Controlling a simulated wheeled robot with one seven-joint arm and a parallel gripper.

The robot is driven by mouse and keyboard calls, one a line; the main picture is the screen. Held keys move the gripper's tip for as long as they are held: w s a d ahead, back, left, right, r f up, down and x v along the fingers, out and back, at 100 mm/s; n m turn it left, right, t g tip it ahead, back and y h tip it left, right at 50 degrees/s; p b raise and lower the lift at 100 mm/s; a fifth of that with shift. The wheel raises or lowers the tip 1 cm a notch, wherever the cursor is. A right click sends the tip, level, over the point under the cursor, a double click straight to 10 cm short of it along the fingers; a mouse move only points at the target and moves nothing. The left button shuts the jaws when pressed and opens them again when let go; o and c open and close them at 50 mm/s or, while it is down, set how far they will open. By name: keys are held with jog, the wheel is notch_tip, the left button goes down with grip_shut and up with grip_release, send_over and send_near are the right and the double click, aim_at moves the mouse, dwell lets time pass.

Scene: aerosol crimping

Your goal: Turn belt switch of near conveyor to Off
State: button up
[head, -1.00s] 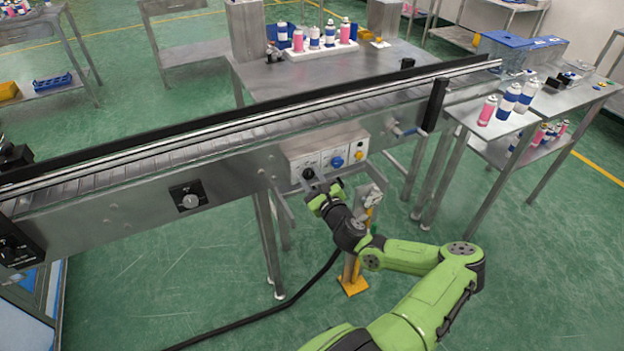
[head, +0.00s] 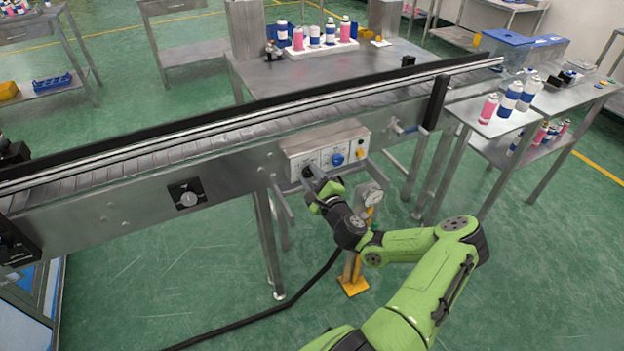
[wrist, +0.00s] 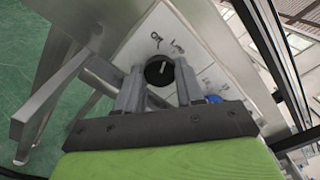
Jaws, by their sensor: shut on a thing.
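The near conveyor (head: 120,178) runs across the head view. On its side is a white control box (head: 323,143) with a blue knob (head: 337,159) and a yellow button (head: 361,154). The black belt switch knob (wrist: 160,68) with a pale pointer line shows in the wrist view between my gripper's fingers (wrist: 160,82). My gripper (head: 312,180) is at the left end of the box and is shut on this knob. In the head view my gripper hides the knob.
A grey rail frame (wrist: 50,95) sticks out beside the box, close to my gripper. A post with a yellow foot (head: 352,285) stands near my arm. Cans stand on the right table (head: 545,105).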

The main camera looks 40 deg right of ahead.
jog(key=shift+n+b, duration=1.2)
jog(key=shift+n, duration=1)
jog(key=o, duration=1)
jog(key=shift+o, duration=0.2)
jog(key=p+v, duration=0.5)
jog(key=v, duration=1)
jog(key=shift+s+a, duration=0.2)
jog(key=shift+s, duration=0.15)
